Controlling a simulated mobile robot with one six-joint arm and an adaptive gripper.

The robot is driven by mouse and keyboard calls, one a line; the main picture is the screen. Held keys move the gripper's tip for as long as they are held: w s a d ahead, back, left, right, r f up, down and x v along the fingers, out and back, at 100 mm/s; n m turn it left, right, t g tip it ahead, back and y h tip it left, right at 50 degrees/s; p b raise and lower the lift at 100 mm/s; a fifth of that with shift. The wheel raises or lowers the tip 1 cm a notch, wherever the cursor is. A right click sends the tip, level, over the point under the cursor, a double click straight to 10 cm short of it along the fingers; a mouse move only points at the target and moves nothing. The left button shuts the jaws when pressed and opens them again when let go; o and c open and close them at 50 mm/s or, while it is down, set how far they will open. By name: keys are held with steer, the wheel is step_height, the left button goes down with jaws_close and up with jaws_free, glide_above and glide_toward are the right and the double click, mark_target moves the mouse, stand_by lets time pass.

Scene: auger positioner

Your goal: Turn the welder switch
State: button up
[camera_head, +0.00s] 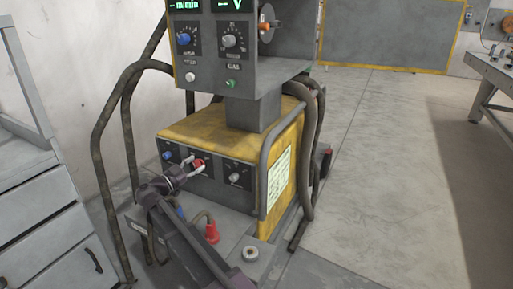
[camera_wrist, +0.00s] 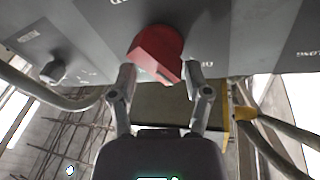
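The red switch (camera_head: 198,162) is on the dark lower front panel of the yellow welder (camera_head: 187,130). In the wrist view the red switch (camera_wrist: 155,50) is a blocky knob with a ridge slanting down to the right. My gripper (camera_head: 192,167) is at this panel, right in front of the switch. In the wrist view the fingers of my gripper (camera_wrist: 160,78) are apart, one on each side of the lower part of the knob. A gap shows on the right side; whether the left finger touches the knob is not clear.
A blue knob (camera_head: 167,155) and a grey knob (camera_head: 235,178) flank the switch on the panel. A control unit (camera_head: 240,50) with more knobs stands above. Hoses (camera_head: 310,130) run down the right side. A grey cabinet (camera_head: 45,215) is at left; open floor lies right.

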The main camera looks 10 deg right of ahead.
steer(key=m, duration=0.2)
steer(key=m+g+p, duration=0.1)
steer(key=m+p, duration=0.1)
steer(key=m, duration=0.1)
steer(key=shift+s+d+m+y, duration=0.25)
steer(key=shift+m+y, duration=0.05)
steer(key=v, duration=1.3)
steer(key=s+d+r+n+g+y+p, duration=0.3)
steer(key=d+r+n+p, duration=0.1)
steer(key=d+p, duration=0.5)
steer(key=s+d+r+n+g+y+p, duration=0.2)
steer(key=s+d+r+n+g+p, duration=0.1)
steer(key=d+p, duration=0.7)
steer(key=s+d+r+n+g+y+p, duration=0.3)
steer(key=d+r+n+p, duration=0.3)
steer(key=d+p, duration=0.3)
steer(key=shift+s+d+r+g+y+p, duration=0.25)
steer(key=shift+r+g+p, duration=0.35)
steer(key=shift+p, duration=0.45)
